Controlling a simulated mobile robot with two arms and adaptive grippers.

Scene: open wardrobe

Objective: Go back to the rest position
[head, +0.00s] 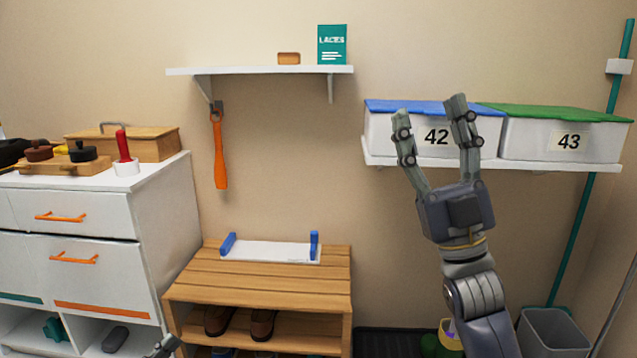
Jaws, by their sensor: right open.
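My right gripper (430,122) is raised on the right side of the head view, its two fingers spread wide and pointing up, with nothing between them. It overlaps the white box marked 42 (382,133), which has a blue lid and is partly hidden by the fingers; I cannot tell how far apart they are in depth. A small grey tip at the bottom edge, in front of the wooden bench (335,285), looks like part of my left gripper (166,346). Its fingers cannot be made out.
A white box marked 43 (560,141) with a green lid shares the right wall shelf (595,168). Below stand a grey bin (553,335) and a teal pole (577,215). A white drawer cabinet (165,235) is at left. An orange shoehorn (220,155) hangs under the upper shelf (240,71).

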